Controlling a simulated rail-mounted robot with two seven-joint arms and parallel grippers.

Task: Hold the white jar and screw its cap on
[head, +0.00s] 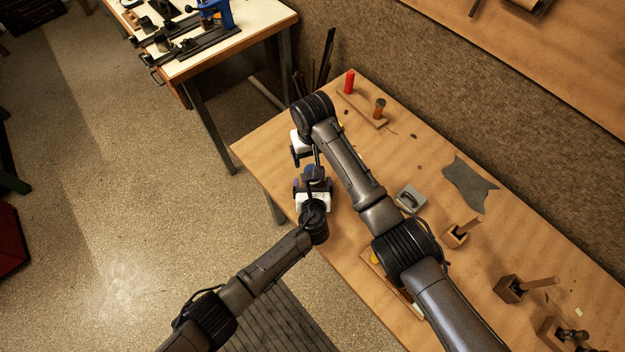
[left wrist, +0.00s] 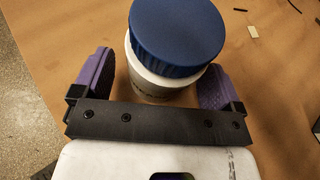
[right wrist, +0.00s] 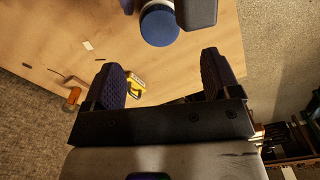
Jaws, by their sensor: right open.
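The white jar (left wrist: 158,86) stands on the wooden table in the left wrist view, with the blue cap (left wrist: 178,35) on top of it. I cannot tell how tightly the cap is threaded. My left gripper (left wrist: 158,80) is open, with its purple fingers on either side of the jar. A gap shows between the left finger and the jar. My right gripper (right wrist: 165,78) is open and empty. In the right wrist view, the cap (right wrist: 159,27) is beyond its fingertips, beside a left gripper finger. In the head view the grippers mostly hide the jar.
The workbench (head: 262,152) carries a stand with a red cylinder (head: 349,82), a grey cloth (head: 469,186), a grey block (head: 410,198) and several wooden tool blocks. A yellow item (right wrist: 135,84) lies beyond my right fingers. My right arm crosses above the bench.

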